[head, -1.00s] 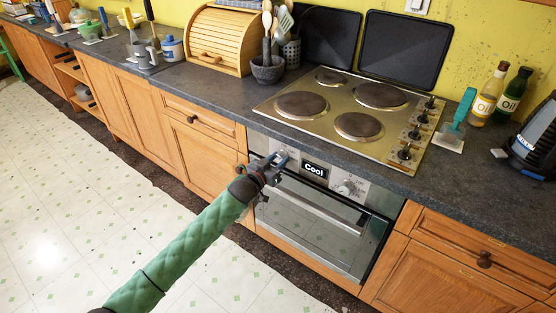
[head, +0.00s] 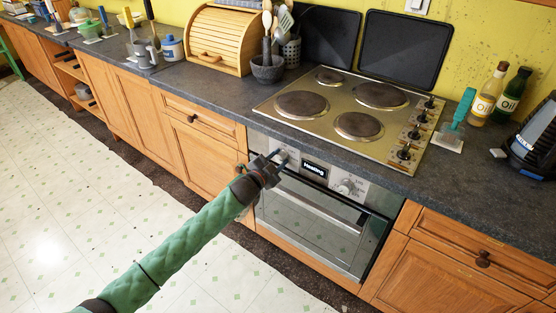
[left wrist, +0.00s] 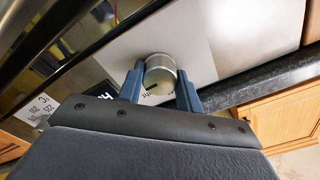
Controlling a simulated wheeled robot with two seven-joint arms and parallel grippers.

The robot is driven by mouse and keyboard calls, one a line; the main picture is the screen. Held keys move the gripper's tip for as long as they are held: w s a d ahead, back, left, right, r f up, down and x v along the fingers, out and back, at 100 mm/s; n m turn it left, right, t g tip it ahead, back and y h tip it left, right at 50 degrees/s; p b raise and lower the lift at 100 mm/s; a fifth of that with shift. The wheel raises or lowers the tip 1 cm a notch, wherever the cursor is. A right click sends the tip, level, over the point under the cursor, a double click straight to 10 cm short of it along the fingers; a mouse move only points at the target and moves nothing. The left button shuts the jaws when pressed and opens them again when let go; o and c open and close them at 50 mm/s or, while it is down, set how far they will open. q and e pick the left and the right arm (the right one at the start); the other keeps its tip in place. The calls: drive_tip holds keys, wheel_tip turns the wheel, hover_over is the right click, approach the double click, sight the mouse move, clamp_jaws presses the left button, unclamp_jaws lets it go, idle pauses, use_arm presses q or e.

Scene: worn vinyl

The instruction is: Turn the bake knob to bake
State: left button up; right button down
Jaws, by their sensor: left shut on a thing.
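The oven (head: 312,220) is built in under the counter, with a steel control panel across its top. A small display (head: 314,170) on the panel reads "Heating". A round metal knob (left wrist: 160,72) sits on the panel left of the display, and my left gripper (head: 279,157) is at it. In the left wrist view the two blue fingers (left wrist: 160,88) stand on either side of this knob, shut on it. A second knob (head: 348,187) with markings around it is right of the display, clear of the gripper. My right gripper is not in view.
The oven door handle (head: 315,204) runs just below the panel. The dark counter edge (head: 330,150) and the hob (head: 350,115) lie above it. Wooden cupboards (head: 195,145) flank the oven. The floor (head: 90,200) in front is clear.

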use_arm(q)
drive_tip(key=shift+m, duration=0.3)
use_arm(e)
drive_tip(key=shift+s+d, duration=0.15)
use_arm(q)
drive_tip(key=o, duration=1)
drive_tip(key=shift+s+a, duration=0.1)
drive_tip(key=b+v, duration=0.1)
drive_tip(key=v, duration=0.6)
drive_tip(key=shift+s, duration=0.2)
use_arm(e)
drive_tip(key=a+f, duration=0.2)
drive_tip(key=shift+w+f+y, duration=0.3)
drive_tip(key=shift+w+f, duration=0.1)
